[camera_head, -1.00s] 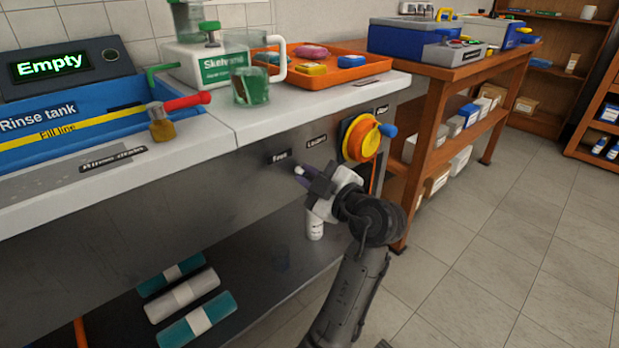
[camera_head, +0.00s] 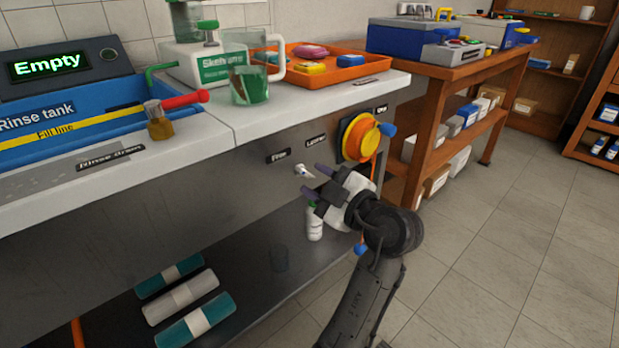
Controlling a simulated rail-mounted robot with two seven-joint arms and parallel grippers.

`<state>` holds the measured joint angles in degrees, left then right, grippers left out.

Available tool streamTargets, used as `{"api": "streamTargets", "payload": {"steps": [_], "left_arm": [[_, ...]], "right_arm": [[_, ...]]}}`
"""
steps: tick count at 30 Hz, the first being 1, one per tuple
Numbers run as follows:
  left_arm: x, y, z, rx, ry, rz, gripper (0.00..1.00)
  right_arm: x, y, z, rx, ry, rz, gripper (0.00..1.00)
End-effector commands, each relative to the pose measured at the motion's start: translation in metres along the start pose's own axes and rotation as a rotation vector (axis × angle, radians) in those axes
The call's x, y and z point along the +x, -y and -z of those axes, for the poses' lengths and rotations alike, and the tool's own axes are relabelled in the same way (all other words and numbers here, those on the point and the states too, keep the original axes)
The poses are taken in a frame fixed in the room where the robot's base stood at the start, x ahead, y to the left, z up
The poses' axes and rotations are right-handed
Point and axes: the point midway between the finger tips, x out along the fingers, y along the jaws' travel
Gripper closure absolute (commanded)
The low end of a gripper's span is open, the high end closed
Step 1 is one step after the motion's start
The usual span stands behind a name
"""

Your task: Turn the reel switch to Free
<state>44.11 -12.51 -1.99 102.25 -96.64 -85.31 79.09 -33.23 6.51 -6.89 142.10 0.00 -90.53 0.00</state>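The reel switch (camera_head: 303,171) is a small whitish lever on the grey front panel, below the label Free (camera_head: 278,156) and a label that seems to read Locked (camera_head: 316,140). Its pointing direction is too small to tell surely. Whether a fingertip touches the switch I cannot tell. The yellow and orange hose reel (camera_head: 358,142) with a blue handle is on the panel to the right. My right gripper is not in view.
Above the panel is a white counter (camera_head: 245,128) with an orange tray (camera_head: 341,77), a green beaker (camera_head: 248,86) and a blue rinse tank (camera_head: 60,122). A white bottle (camera_head: 314,224) stands on the lower shelf behind my gripper. A wooden table (camera_head: 432,88) stands to the right.

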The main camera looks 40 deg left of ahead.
Motion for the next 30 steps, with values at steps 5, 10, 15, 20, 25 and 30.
{"api": "streamTargets", "payload": {"steps": [5, 10, 15, 20, 25, 30], "left_arm": [[-0.038, 0.001, -0.002, 0.000, 0.004, -0.003, 0.61], [-0.069, 0.000, 0.000, 0.000, 0.002, -0.001, 0.61], [-0.092, 0.000, 0.000, 0.000, 0.001, -0.001, 0.61], [-0.104, 0.000, 0.000, -0.001, 0.000, -0.001, 0.61], [-0.109, 0.000, 0.000, -0.001, -0.001, -0.001, 0.61], [-0.109, 0.000, 0.000, -0.001, -0.001, 0.000, 0.61]], "right_arm": [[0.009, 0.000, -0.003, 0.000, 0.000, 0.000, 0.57], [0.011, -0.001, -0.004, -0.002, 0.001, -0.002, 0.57], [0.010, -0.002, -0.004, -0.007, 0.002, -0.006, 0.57], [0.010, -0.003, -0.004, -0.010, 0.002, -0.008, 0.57], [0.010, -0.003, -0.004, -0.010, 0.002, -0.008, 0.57], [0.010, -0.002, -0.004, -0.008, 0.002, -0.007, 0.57]]}}
